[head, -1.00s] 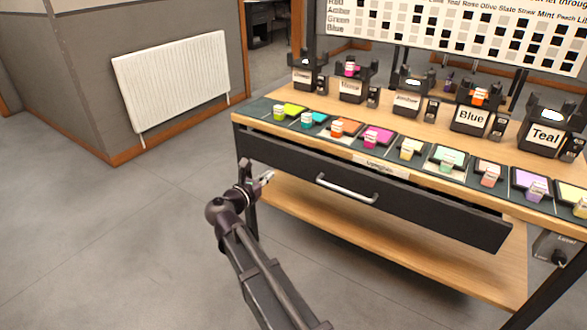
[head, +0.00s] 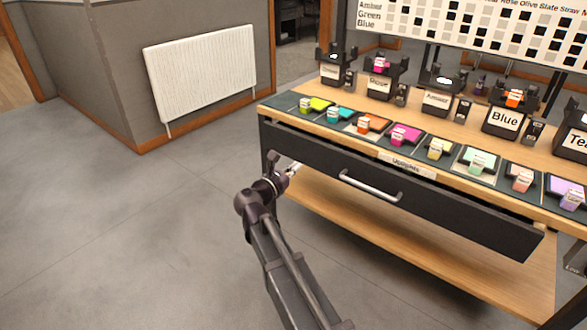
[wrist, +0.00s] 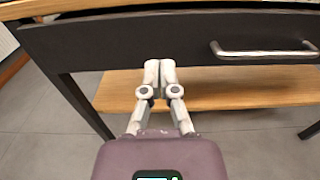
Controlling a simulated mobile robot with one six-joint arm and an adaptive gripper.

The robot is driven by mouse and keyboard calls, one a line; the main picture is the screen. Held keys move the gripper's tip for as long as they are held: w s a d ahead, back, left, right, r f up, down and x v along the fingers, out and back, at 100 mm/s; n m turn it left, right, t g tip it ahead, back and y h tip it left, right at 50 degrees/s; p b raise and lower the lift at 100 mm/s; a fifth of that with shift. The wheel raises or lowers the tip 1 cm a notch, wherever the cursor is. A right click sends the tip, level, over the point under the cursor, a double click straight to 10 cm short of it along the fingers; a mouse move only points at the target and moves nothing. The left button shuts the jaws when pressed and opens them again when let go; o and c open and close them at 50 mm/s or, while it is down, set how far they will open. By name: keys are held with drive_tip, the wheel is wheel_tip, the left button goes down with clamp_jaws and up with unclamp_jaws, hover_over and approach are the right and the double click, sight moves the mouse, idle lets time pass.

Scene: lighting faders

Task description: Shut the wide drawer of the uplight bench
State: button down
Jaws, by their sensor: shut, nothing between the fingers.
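The wide drawer (head: 440,209) of the uplight bench (head: 440,166) has a black front with a silver bar handle (head: 370,187). The drawer front stands out a little from the bench, so it is partly open. In the wrist view the drawer front (wrist: 190,40) spans the top, with its handle (wrist: 265,50) at the right. My gripper (head: 294,168) is shut and empty, near the left part of the drawer front. In the wrist view my gripper (wrist: 159,64) points at the front's lower edge, left of the handle. I cannot tell whether the fingertips touch it.
Several lamps with name cards, such as Blue (head: 505,118), stand on the bench top above coloured tiles. A lower wooden shelf (head: 400,243) lies under the drawer. A white radiator (head: 202,72) hangs on the left wall. The grey floor (head: 130,240) at the left is clear.

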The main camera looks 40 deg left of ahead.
sight(322, 147)
drive_tip(key=w, duration=1.1)
drive_tip(key=shift+w+d, duration=0.1)
drive_tip(key=shift+w, duration=0.3)
drive_tip(key=w, duration=0.5)
drive_tip(key=shift+w+r, duration=0.1)
drive_tip(key=shift+w, duration=0.3)
drive_tip(key=shift+s, duration=0.3)
drive_tip(key=s, duration=1.4)
drive_tip(key=shift+s, duration=0.15)
